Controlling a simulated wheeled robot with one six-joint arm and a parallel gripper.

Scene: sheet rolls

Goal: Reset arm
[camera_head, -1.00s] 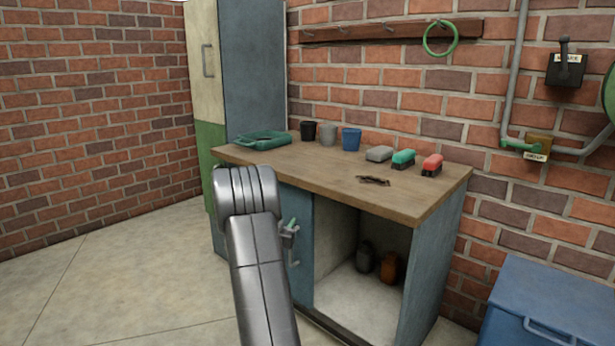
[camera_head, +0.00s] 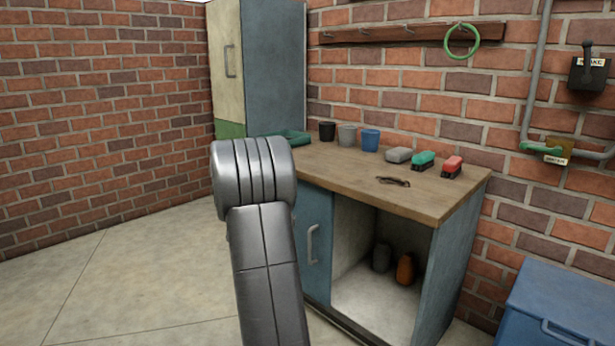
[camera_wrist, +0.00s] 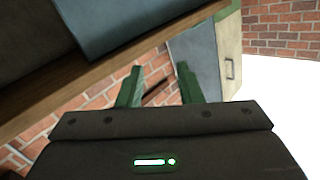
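My arm (camera_head: 262,240) rises at the lower middle of the head view, with its grey ribbed joint in front of the workbench's left end. My gripper is hidden behind the arm in the head view. In the wrist view my gripper (camera_wrist: 160,88) shows two green fingers standing apart, with nothing between them but the brick wall and a dark strip behind. The workbench (camera_head: 440,197) has a wooden top and a blue body with an open compartment.
A blue chest (camera_head: 565,300) stands at lower right. Floor at left is clear.

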